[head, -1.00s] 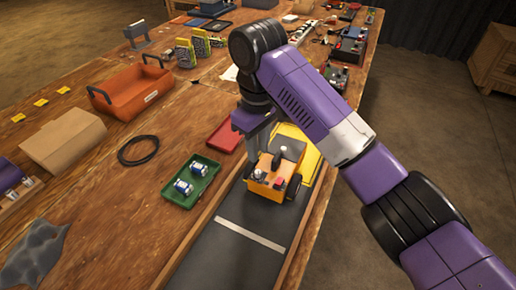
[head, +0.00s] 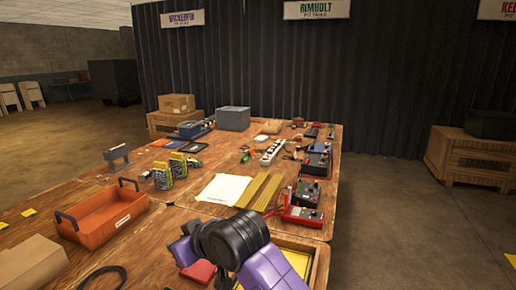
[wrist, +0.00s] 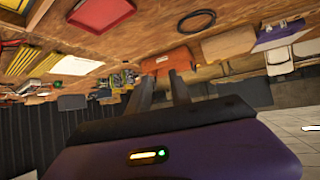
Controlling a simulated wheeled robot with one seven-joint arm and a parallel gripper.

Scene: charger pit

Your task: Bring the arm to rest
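My arm (head: 235,245), purple and black, is folded at the bottom middle of the head view, above the near end of the bench. My gripper (wrist: 162,82) shows in the wrist view with its two dark fingers apart. Nothing is seen held between them. The orange tool tray lies beyond the fingertips in the wrist view (wrist: 165,60). In the head view the fingers are hidden or out of frame.
The wooden bench holds the orange tool tray (head: 104,212), yellow-and-black packs (head: 162,178), white paper (head: 224,189), yellow strips (head: 262,190), a power strip (head: 272,152) and dark charger boxes (head: 306,192). The floor (head: 400,220) right of the bench is clear.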

